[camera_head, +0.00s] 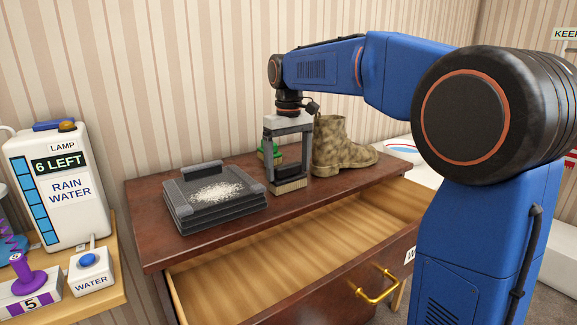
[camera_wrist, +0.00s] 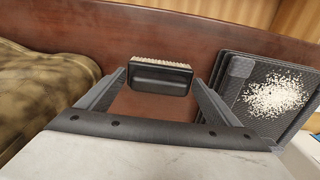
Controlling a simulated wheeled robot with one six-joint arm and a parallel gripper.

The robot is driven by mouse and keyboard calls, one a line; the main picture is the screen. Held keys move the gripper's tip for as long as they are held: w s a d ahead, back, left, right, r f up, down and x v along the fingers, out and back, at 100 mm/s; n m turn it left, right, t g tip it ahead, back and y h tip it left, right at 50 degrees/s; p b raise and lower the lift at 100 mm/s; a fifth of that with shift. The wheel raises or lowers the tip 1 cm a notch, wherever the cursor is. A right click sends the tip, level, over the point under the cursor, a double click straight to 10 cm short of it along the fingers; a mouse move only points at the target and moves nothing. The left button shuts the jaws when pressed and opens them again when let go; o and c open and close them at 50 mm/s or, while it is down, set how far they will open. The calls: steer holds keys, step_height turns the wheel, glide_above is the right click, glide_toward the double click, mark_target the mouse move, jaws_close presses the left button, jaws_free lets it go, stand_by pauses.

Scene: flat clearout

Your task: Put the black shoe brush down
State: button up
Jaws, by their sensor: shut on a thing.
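The black shoe brush (camera_head: 291,185) is between the fingers of my gripper (camera_head: 289,178), with its pale bristles facing down. It is low over the front part of the brown dresser top (camera_head: 235,237); I cannot tell whether the bristles touch the wood. In the wrist view the brush's black back (camera_wrist: 160,80) sits between the two fingertips of my gripper (camera_wrist: 160,84). My gripper is shut on it and points down.
A camouflage boot (camera_head: 338,150) stands right of my gripper, and a green object (camera_head: 265,151) is partly hidden behind it. A dark stack with white grains (camera_head: 197,212) lies to the left. The drawer (camera_head: 290,262) below is open and looks empty.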

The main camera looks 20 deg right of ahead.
mark_target(288, 164)
steer(key=o, duration=0.8)
steer(key=shift+f, duration=0.1)
step_height(288, 164, up, 12)
steer(key=shift+r, duration=0.15)
